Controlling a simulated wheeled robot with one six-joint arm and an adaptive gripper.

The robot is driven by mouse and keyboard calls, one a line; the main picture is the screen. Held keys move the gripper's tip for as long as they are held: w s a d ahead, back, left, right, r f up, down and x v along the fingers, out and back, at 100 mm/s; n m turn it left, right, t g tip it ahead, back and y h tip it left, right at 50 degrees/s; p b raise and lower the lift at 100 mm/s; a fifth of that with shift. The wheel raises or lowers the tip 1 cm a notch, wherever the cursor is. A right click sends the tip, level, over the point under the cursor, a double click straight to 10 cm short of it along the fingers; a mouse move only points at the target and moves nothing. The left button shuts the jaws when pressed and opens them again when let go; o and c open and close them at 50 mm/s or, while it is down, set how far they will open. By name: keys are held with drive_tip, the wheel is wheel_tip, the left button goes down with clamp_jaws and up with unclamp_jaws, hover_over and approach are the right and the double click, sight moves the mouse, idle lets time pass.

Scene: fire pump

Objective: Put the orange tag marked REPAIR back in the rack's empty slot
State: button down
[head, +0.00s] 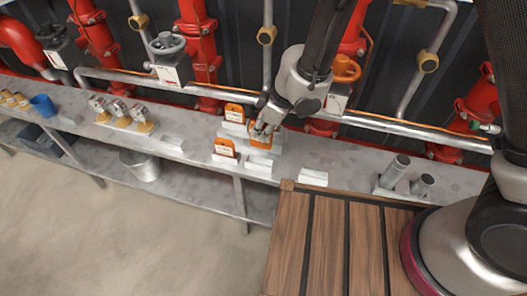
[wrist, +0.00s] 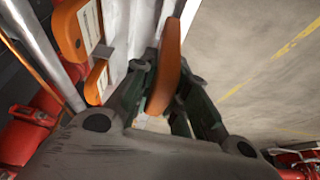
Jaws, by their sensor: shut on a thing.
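My gripper (head: 264,130) is shut on an orange tag (head: 260,142), which also shows edge-on between the fingers in the wrist view (wrist: 165,65). Its lettering cannot be read. The pale stepped rack (head: 259,167) stands on the grey bench below and around my gripper. Two other orange tags with white labels stand in it to the left, one at the back (head: 234,112) and one at the front (head: 225,147). The front right block of the rack looks bare. Whether the held tag touches the rack is hidden by my fingers.
Red pipes and a grey pipe run behind the bench, with an orange valve handle (head: 346,68) close right of my arm. A small white block (head: 313,178) and a holder with grey cylinders (head: 393,172) stand to the right. A blue cup (head: 42,105) is far left.

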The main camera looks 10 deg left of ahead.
sight(259, 143)
drive_tip(key=f, duration=0.5)
drive_tip(key=shift+s+a+f, duration=0.2)
drive_tip(key=shift+a, duration=0.15)
drive_tip(key=shift+f, duration=2.45)
drive_tip(key=shift+f, duration=0.1)
drive_tip(key=c, duration=1.4)
unclamp_jaws()
drive_tip(key=v, duration=1.2)
drive_tip(key=shift+w, duration=0.1)
